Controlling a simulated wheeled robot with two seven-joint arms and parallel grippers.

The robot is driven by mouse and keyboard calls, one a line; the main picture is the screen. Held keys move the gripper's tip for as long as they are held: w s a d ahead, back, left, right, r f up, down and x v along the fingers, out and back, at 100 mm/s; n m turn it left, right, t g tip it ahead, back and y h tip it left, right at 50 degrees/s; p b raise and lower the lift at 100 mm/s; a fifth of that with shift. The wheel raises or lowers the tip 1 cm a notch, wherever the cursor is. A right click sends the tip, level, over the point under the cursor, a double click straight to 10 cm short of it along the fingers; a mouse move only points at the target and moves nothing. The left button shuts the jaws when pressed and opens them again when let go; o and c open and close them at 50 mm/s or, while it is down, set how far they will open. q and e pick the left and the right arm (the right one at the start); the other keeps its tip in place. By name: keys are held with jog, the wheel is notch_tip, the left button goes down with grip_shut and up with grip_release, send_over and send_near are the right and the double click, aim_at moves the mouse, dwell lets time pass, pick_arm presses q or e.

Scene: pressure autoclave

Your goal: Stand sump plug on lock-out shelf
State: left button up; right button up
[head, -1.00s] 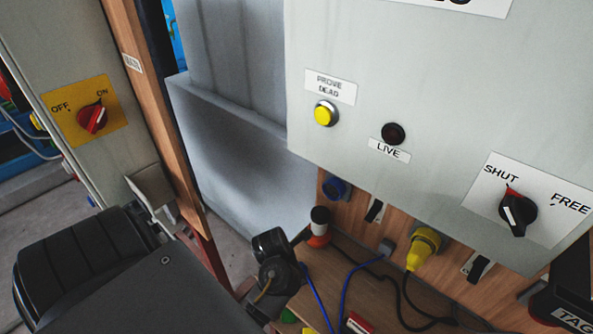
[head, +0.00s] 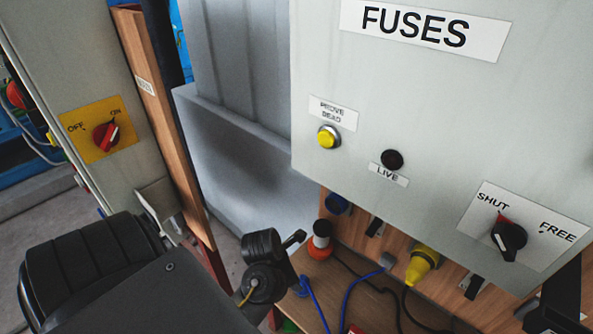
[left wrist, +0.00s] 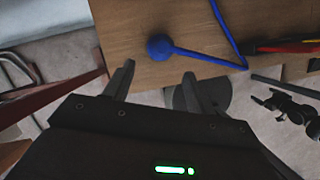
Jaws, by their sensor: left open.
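A blue rounded end on a blue cord (left wrist: 160,46) lies at the edge of a wooden surface (left wrist: 110,20) in the left wrist view. It may be the sump plug, but no label shows. In the head view blue cord (head: 312,297) shows beside my left gripper (head: 301,263). My left gripper is open and empty; in the left wrist view its fingertips (left wrist: 159,70) lie to either side of the blue end's line, apart from it. The wooden shelf (head: 340,272) runs under the fuse box; no label marks it as the lock-out shelf.
The grey FUSES box (head: 400,110) overhangs the shelf. A wooden post (head: 158,120) stands left. Red tools (left wrist: 290,46) lie at the right.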

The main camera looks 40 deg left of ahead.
pick_arm(q)
jog(key=shift+p+v, duration=0.35)
jog(key=shift+v, duration=1.9)
jog(key=s+d+f+m+y, duration=0.15)
jog(key=s+d+m, duration=0.3)
jog(key=m, duration=1.25)
jog(key=s+d+f+m, duration=0.25)
jog(key=s+m, duration=0.25)
jog(key=m, duration=1.2)
notch_tip(320, 180, down, 29)
jog(key=s+g+b, duration=0.2)
jog(key=b, duration=0.2)
jog(key=s+a+f+b, duration=0.2)
jog(key=s+f, duration=1.4)
jog(key=f, duration=0.1)
jog(key=shift+a+f+g, duration=0.35)
jog(key=shift+g, duration=0.05)
